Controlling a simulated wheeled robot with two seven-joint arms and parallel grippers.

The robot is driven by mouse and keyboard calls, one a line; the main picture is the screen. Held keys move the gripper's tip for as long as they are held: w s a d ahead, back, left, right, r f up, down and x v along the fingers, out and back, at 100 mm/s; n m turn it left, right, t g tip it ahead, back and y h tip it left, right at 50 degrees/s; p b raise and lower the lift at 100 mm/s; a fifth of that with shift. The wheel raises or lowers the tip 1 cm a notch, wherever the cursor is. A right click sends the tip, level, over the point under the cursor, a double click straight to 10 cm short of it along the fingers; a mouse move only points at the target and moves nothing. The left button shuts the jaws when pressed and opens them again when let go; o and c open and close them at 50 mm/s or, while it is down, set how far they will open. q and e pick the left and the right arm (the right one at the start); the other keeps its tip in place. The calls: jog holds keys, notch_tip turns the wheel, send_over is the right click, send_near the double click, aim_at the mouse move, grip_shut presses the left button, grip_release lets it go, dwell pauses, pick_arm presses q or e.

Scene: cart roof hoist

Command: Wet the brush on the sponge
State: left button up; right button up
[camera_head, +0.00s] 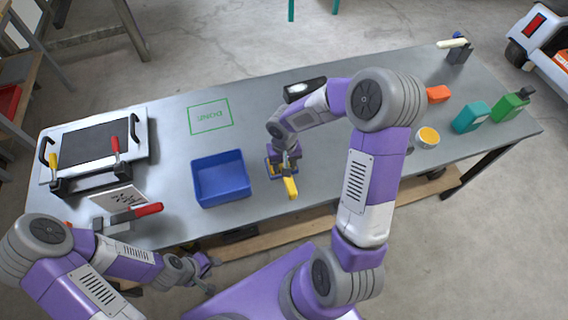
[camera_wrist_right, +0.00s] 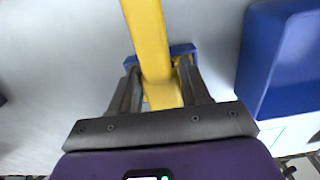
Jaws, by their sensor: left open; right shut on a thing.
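My right gripper (camera_head: 288,165) is shut on the yellow handle of the brush (camera_head: 291,188). The handle also runs between the fingers in the right wrist view (camera_wrist_right: 149,40). The brush is over a small blue dish (camera_head: 268,177) with a yellow sponge (camera_head: 269,168) in it; the dish's blue rim (camera_wrist_right: 184,49) shows behind the handle in the wrist view. The brush's bristles are hidden, and I cannot tell whether they touch the sponge. My left gripper (camera_head: 211,273) is open and empty, low by the table's front edge.
A blue bin (camera_head: 221,194) stands left of the dish. A framed dark panel (camera_head: 95,145) with clamps and a red-handled tool (camera_head: 147,210) are at the left. Bottles (camera_head: 471,117) and an orange-lidded jar (camera_head: 427,138) are at the right. The green-marked square (camera_head: 210,118) is empty.

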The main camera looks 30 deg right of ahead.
jog(key=shift+s+f+b, duration=0.1)
jog(key=shift+f+b, duration=0.35)
jog(key=shift+b, duration=0.05)
dwell(1.5)
jog(key=shift+r+p, duration=2.6)
jog(key=shift+r, duration=1)
jog(key=w+a+n, duration=0.1)
jog(key=a+n, duration=0.2)
jog(key=a, duration=0.4)
jog(key=shift+w+a+f, duration=0.2)
jog(key=shift+f, duration=0.1)
